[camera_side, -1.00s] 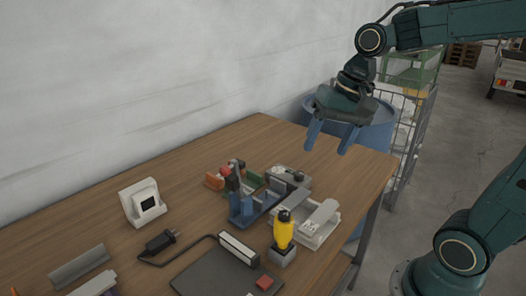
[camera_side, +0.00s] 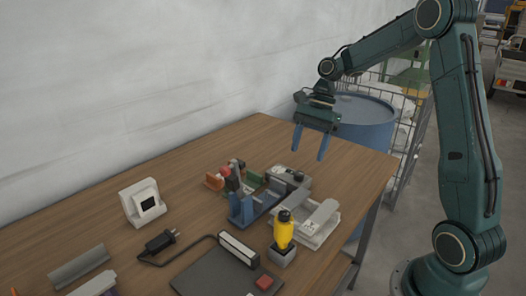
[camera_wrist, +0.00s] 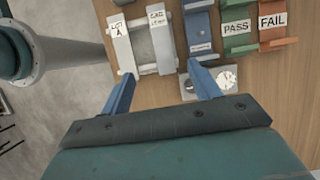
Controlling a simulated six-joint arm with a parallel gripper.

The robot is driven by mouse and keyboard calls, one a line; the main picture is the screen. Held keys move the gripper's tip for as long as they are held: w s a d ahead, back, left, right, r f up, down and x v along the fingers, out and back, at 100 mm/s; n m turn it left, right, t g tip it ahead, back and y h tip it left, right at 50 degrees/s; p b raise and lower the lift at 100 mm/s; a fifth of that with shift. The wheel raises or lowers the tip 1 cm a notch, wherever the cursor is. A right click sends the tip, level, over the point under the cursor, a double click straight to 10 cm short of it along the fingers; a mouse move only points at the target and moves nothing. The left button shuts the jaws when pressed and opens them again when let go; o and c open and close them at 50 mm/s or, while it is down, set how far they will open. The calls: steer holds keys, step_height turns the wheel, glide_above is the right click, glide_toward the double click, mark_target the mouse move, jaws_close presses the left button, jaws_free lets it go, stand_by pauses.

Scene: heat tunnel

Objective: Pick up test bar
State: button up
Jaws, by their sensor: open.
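My gripper (camera_side: 310,148) is open and empty, fingers pointing down, above the far right part of the wooden bench (camera_side: 345,160). It also shows in the wrist view (camera_wrist: 162,82), with its two blue fingers apart. Ahead of them lies a pale rack (camera_wrist: 122,48) with walls labelled "LOT A" and "CAL"; the rest of that label is unclear. The rack shows in the side view (camera_side: 325,215) at the bench's right edge. I cannot make out a distinct test bar in either view. Nothing is between the fingers.
Around the rack are a blue fixture (camera_side: 258,205), a dial unit (camera_wrist: 226,78), a green PASS tray (camera_wrist: 238,30) and an orange FAIL tray (camera_wrist: 277,22). A blue barrel (camera_side: 368,112) stands behind the bench.

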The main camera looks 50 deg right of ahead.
steer(key=shift+f, duration=0.15)
glide_toward(291, 202)
steer(key=shift+x, duration=1.1)
steer(key=shift+s+d+f, duration=0.1)
steer(key=shift+s+f, duration=0.05)
steer(key=shift+x, duration=2.5)
steer(key=shift+c, duration=0.2)
steer(key=c, duration=1.1)
steer(key=shift+r, duration=5.1)
